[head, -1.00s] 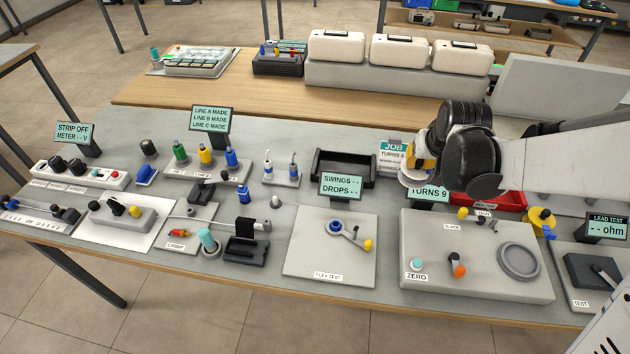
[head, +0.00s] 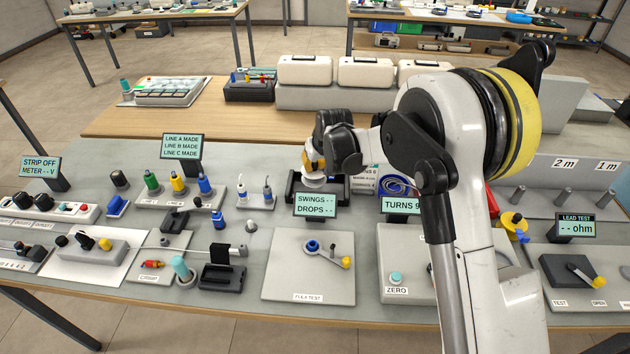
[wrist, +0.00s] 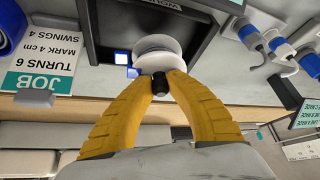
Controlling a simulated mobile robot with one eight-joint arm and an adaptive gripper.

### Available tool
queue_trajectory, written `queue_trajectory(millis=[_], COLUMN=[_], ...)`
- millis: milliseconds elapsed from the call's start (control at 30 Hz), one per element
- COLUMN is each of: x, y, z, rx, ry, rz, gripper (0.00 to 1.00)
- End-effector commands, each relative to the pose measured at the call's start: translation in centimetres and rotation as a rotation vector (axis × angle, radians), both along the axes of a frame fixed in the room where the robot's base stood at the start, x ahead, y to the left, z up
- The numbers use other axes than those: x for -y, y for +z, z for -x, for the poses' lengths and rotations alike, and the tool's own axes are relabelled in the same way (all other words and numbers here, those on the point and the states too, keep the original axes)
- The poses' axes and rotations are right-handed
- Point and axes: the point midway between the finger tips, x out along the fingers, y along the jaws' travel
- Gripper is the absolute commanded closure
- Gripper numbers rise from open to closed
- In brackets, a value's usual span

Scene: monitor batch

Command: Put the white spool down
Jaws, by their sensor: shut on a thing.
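The white spool (wrist: 158,45) is between the yellow fingertips of my gripper (wrist: 160,85) in the wrist view, held by a black knob at its near end. In the head view the spool (head: 314,182) shows as a pale disc under my gripper (head: 315,165), over the black tray (head: 296,189) behind the SWINGS/DROPS sign. The tray also shows in the wrist view (wrist: 96,30), behind the spool. I cannot tell whether the spool touches the tray floor.
A JOB card (head: 365,179) and a blue coil (head: 398,185) are just right of the tray. The SWINGS/DROPS sign (head: 315,204) stands in front of it. Blue-and-white plugs (head: 254,195) stand to its left. White cases (head: 305,70) line the back.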

Motion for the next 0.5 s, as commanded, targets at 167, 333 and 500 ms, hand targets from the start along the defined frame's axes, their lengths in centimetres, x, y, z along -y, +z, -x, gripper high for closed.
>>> queue_trajectory(millis=[167,333,500], x=[0.0,0.0,0.0], y=[-3.1,-4.6,-4.4], z=[0.0,0.0,0.0], rx=[0.000,0.000,0.000], ry=[0.000,0.000,0.000], rz=[0.000,0.000,0.000], gripper=[1.00,1.00,1.00])
